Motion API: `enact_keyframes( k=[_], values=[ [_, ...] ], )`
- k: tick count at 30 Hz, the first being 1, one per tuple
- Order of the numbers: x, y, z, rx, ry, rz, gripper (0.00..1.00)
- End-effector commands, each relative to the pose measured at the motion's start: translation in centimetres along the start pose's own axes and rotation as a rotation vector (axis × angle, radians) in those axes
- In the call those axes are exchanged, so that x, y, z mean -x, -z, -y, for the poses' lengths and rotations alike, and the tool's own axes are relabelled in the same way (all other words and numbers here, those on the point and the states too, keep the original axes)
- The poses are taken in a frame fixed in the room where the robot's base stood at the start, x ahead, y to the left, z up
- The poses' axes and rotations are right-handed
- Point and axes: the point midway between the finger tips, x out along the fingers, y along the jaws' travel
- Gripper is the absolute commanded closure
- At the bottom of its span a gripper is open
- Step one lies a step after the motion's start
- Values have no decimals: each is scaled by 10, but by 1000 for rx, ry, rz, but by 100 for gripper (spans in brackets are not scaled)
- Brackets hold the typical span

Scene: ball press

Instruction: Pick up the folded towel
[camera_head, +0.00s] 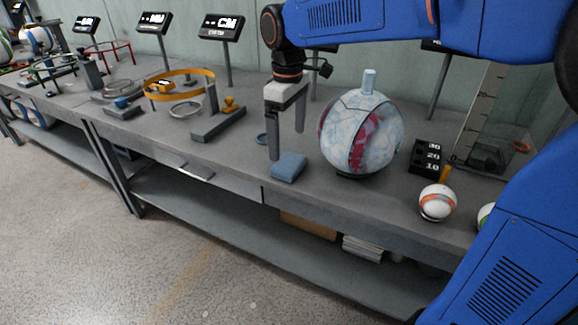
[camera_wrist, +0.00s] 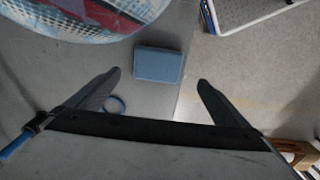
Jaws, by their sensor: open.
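The folded towel (camera_head: 289,167) is a small blue block-like bundle lying flat near the front edge of the bench, left of the large ball. In the wrist view the towel (camera_wrist: 158,65) lies beyond the fingertips, between their lines and near the bench edge. My gripper (camera_head: 287,144) is open, pointing down over the bench just behind and above the towel. In the wrist view my gripper (camera_wrist: 158,82) shows both fingers spread with nothing between them. I see no contact with the towel.
A large blue-white-red ball (camera_head: 362,133) stands close right of the towel. A blue ring (camera_head: 262,139) lies left of my gripper. A small white-orange ball (camera_head: 437,202) and a black number block (camera_head: 427,159) are further right. The bench front left of the towel is clear.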

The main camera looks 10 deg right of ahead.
Motion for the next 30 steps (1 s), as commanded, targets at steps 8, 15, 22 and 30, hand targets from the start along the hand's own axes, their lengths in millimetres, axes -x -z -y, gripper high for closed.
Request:
enact_keyframes(
  k=[8, 15, 22, 30],
  values=[
    [-23, 0, 0, 0, 1, 1, 0],
    [-49, -1, -5, -1, 1, 2, 0],
    [-72, -1, -6, 0, 0, 1, 0],
    [-74, 0, -6, 0, 0, 0, 0]
  ],
)
